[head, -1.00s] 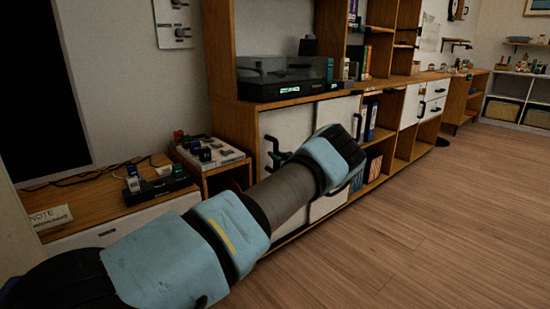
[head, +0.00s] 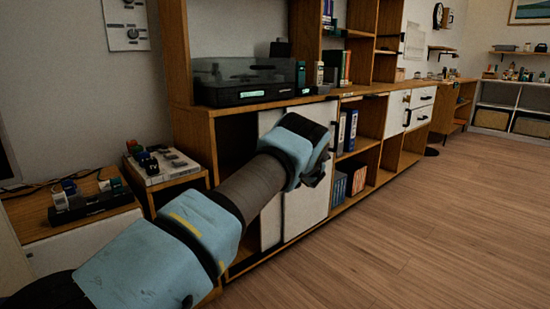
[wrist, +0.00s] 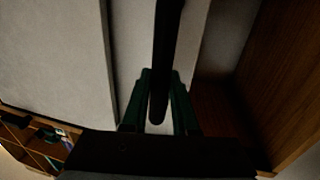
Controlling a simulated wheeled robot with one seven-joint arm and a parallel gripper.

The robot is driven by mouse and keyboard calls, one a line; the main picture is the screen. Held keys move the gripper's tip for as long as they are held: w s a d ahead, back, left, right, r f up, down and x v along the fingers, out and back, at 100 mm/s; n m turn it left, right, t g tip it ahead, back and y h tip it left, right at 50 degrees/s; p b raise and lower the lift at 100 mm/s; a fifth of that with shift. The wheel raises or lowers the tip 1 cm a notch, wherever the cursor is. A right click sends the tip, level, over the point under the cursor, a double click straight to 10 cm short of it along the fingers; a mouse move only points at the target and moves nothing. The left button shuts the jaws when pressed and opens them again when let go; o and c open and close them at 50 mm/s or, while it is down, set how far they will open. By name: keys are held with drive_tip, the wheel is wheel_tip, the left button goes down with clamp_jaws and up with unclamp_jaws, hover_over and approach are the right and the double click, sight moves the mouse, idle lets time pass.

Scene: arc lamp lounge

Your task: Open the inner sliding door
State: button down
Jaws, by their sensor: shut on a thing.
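The inner sliding door (head: 270,218) is a pale panel in the low wooden cabinet, partly behind the other pale sliding door (head: 308,208). A dark opening (head: 234,150) shows at its left, beside the cabinet's wooden side. In the wrist view, my gripper (wrist: 160,100) has its green fingers on both sides of a black bar handle (wrist: 166,55) and is shut on it. The door panel (wrist: 197,35) lies behind the handle, with the open cabinet interior (wrist: 222,85) to its right. In the head view my arm hides the handle and most of my gripper.
A turntable (head: 255,85) stands on the cabinet top. A low side table with a pale device (head: 165,165) stands at the left. Open shelves with binders (head: 345,130) continue to the right. The wooden floor (head: 440,210) at the right is clear.

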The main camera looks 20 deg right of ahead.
drive_tip(key=shift+d, duration=0.1)
drive_tip(key=c, duration=0.7)
unclamp_jaws()
drive_tip(key=p+v, duration=0.1)
drive_tip(key=v, duration=0.9)
drive_tip(key=shift+s+p, duration=0.4)
